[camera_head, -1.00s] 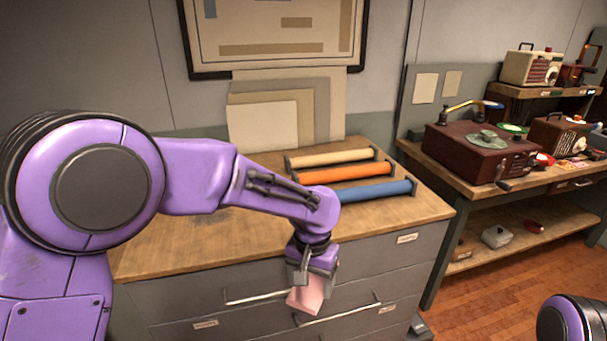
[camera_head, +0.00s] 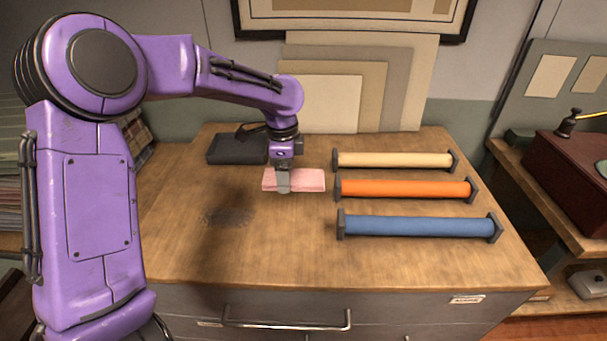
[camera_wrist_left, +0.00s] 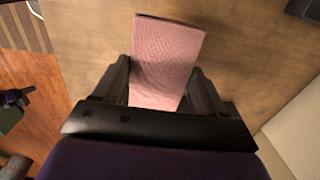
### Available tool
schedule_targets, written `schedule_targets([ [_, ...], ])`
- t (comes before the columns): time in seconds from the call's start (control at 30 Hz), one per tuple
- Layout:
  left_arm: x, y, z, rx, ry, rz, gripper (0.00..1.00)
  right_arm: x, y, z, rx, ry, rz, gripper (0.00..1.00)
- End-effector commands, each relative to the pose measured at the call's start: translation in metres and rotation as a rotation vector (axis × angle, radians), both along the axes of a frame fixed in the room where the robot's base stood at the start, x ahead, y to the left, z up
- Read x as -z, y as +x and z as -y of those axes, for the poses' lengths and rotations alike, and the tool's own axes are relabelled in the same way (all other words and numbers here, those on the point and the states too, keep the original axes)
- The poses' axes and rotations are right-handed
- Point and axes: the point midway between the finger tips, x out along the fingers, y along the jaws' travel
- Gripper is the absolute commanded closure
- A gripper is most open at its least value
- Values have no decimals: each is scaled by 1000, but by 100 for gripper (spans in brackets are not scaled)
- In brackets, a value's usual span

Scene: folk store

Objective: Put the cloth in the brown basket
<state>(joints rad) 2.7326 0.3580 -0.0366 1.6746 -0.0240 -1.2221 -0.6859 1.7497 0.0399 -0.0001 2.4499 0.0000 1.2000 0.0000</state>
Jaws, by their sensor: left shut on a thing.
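The cloth (camera_head: 309,181) is pink and folded flat. My left gripper (camera_head: 283,186) is shut on it above the wooden top of the cabinet, left of the rolls. In the left wrist view the cloth (camera_wrist_left: 168,52) sticks out between the two dark fingers (camera_wrist_left: 160,88). I cannot tell whether the cloth touches the wood. No brown basket shows in these frames. My right gripper is not in view.
Cream (camera_head: 394,160), orange (camera_head: 405,188) and blue (camera_head: 418,226) rolls lie on the cabinet top (camera_head: 290,250). A dark flat object (camera_head: 236,149) lies behind the gripper. Boards (camera_head: 332,104) lean on the wall. The front left of the top is clear.

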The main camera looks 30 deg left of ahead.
Motion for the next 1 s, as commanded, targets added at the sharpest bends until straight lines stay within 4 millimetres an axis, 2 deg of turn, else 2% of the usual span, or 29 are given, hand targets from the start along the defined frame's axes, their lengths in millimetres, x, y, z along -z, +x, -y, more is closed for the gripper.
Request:
schedule_targets([
  [0.03, 5, 15, -9, -2, -1, -7, 59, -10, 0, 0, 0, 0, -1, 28],
  [0.1, 17, 35, -20, -4, 0, -11, 59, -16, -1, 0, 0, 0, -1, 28],
  [0.2, 44, 53, -29, -4, 1, -12, 59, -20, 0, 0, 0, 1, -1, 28],
  [0.33, 66, 69, -38, -4, 0, -11, 59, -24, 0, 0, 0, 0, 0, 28],
  [0.47, 79, 77, -45, -5, 0, -11, 59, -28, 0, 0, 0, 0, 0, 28],
  [0.63, 104, 75, -44, -3, 1, -12, 59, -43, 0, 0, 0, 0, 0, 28],
  [0.93, 110, 76, -44, -3, 1, -9, 59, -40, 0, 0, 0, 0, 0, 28],
  [0.97, 110, 76, -44, -3, 1, -9, 25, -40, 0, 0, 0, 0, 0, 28],
  [1.0, 110, 76, -44, -3, 1, -9, 12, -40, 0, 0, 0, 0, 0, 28],
])
